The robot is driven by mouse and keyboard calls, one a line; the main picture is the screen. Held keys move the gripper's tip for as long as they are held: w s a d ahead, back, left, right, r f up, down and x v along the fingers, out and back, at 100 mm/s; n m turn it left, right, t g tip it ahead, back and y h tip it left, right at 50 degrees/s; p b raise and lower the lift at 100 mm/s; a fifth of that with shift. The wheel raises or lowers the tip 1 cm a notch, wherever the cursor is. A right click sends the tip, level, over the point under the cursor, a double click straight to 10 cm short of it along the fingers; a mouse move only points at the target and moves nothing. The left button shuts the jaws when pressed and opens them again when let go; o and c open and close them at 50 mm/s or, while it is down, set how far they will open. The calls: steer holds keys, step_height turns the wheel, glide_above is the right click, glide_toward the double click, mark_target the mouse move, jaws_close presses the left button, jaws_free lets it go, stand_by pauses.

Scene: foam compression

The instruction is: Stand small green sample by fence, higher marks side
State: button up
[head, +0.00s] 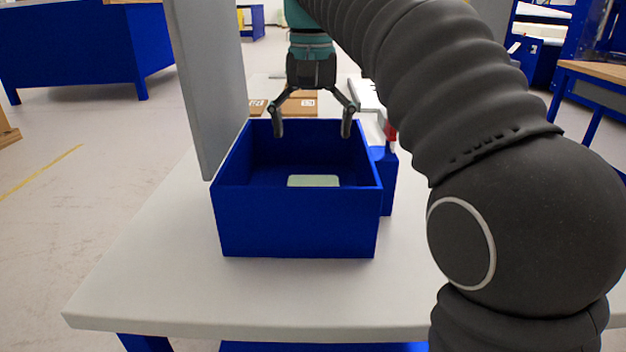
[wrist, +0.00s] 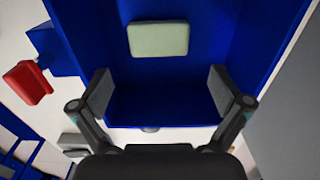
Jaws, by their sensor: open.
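A small pale green foam sample (head: 313,181) lies inside the blue bin (head: 296,222); the bin's front wall hides its lower part in the head view. In the wrist view the green sample (wrist: 158,39) lies flat on the bin floor, beyond my fingertips. My gripper (head: 313,130) is open and empty over the far part of the bin. In the wrist view the two fingers (wrist: 160,92) are spread wide, with the sample apart from both. I cannot make out any marks on the sample.
A tall grey panel (head: 208,80) stands along the bin's left side. A smaller blue box (head: 388,180) and a red object (head: 390,132) are at its right. Brown boxes (head: 298,104) lie behind. The white table (head: 160,270) is clear at front left.

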mark_target(313, 170)
steer(key=shift+w+d+f+b, duration=0.1)
steer(key=shift+f+b, duration=0.4)
steer(key=shift+f, duration=1.7)
steer(key=shift+w+f+b, duration=0.1)
steer(key=shift+f+b, duration=0.35)
steer(key=shift+f, duration=1.75)
steer(key=c, duration=0.6)
steer(key=shift+o, duration=0.2)
steer(key=shift+r, duration=0.15)
step_height(313, 170, up, 8)
steer(key=shift+f+p, duration=0.15)
steer(key=shift+p, duration=0.9)
steer(key=shift+r, duration=1.05)
